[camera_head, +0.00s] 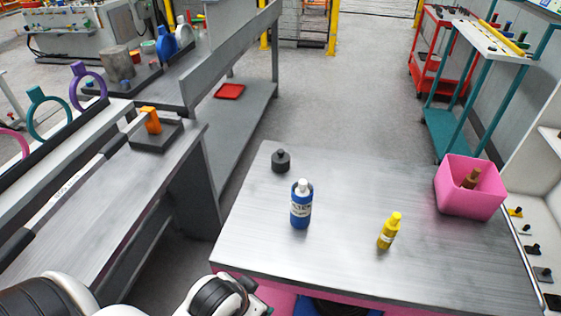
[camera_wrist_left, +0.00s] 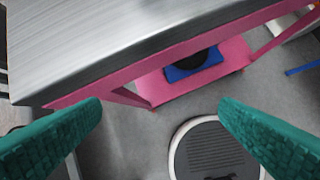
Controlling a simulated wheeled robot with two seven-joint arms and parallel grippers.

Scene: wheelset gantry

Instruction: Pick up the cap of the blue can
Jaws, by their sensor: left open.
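The blue can (camera_head: 300,212) stands upright on the metal table (camera_head: 350,180) in the head view, with a white label. Its pale cap (camera_head: 303,186) sits on top. My left gripper (camera_wrist_left: 160,108) shows in the left wrist view as two green fingers, wide apart with nothing between them. It is by the table's near edge, and the can is not in that view. In the head view my left arm is at the bottom, short of the can, and the fingers are mostly hidden. My right gripper is not in view.
A yellow bottle (camera_head: 388,232) stands right of the can. A dark grey knobbed piece (camera_head: 281,161) is behind it. A pink bin (camera_head: 468,200) holding a brown bottle (camera_head: 471,180) is at the right. The table's pink frame (camera_wrist_left: 235,55) lies below its edge.

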